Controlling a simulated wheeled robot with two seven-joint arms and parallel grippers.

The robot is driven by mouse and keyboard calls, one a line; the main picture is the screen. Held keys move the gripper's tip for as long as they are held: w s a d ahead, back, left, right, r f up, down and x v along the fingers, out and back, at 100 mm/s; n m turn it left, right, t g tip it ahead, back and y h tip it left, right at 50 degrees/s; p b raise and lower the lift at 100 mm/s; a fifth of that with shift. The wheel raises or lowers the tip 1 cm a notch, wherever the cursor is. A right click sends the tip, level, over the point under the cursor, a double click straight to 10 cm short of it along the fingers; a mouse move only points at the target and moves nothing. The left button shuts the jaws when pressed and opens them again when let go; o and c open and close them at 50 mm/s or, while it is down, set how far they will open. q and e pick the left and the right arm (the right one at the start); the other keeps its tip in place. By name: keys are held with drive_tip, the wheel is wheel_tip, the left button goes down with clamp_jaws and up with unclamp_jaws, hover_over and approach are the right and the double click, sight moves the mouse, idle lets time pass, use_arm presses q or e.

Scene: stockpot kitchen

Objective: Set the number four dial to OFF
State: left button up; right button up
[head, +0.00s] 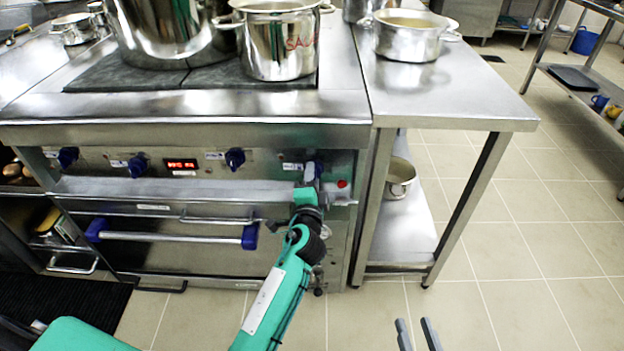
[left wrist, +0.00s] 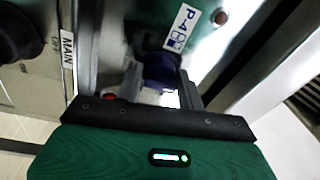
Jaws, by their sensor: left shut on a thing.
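The number four dial, a dark blue knob (left wrist: 160,72), is on the range's front panel beside a label (left wrist: 183,24) reading P-4. My left gripper (head: 311,174) is at the right end of the panel, and its fingers (left wrist: 161,88) are shut on this dial from both sides. The gripper hides most of the dial in the head view, and its pointer setting cannot be read. My right gripper (head: 417,334) is open and empty over the floor at the bottom edge.
Three other blue dials (head: 235,158) and a red display (head: 181,164) line the panel. A red light (head: 342,184) is just right of my left gripper. Below is an oven handle (head: 170,237). Pots (head: 278,42) stand on top; a steel table (head: 440,92) adjoins at right.

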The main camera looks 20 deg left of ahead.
use_arm(q)
drive_tip(key=shift+f, duration=0.25)
drive_tip(key=o, duration=1)
drive_tip(key=shift+r, duration=0.1)
drive_tip(key=shift+b+v, duration=0.45)
drive_tip(key=shift+v, duration=6.5)
use_arm(e)
drive_tip(key=shift+w+d+r+t, duration=0.25)
drive_tip(key=shift+r+t, duration=0.2)
drive_tip(key=shift+r, duration=0.3)
drive_tip(key=shift+w+d+r+t, duration=0.1)
drive_tip(key=shift+w+r+t, duration=0.2)
drive_tip(key=shift+r+t, duration=0.3)
drive_tip(key=shift+w+d+r+t, duration=0.25)
drive_tip(key=shift+r+t, duration=0.1)
drive_tip(key=shift+r, duration=0.5)
